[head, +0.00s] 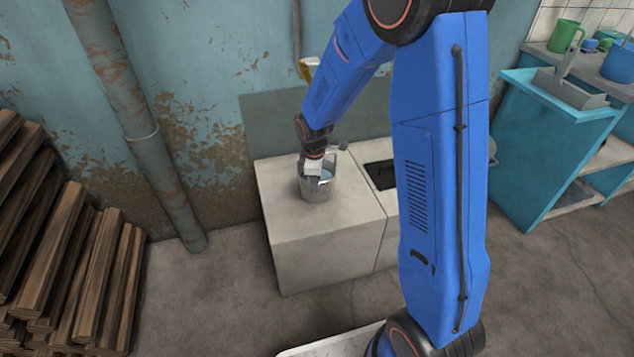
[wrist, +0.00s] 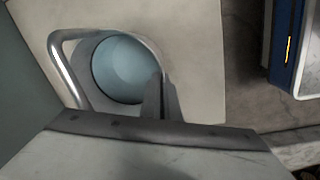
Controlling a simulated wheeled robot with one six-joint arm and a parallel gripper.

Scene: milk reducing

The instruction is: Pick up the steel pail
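The steel pail (head: 317,191) stands upright on a pale block-like counter (head: 305,228). In the wrist view the pail (wrist: 118,68) shows from above, with a pale blue-grey inside and a bent steel handle (wrist: 66,72) out to the left. My gripper (head: 320,172) is at the pail's rim, coming down from above. In the wrist view the gripper's dark narrow fingers (wrist: 160,92) are at the near right part of the rim, one seemingly inside and one outside. Whether they press on the rim cannot be told.
A dark square opening (head: 380,175) is in the counter top right of the pail. A rusty pipe (head: 150,150) and stacked firewood (head: 60,260) are at left. A blue cabinet (head: 530,150) with a green mug (head: 565,36) and blue pot (head: 619,63) is at right.

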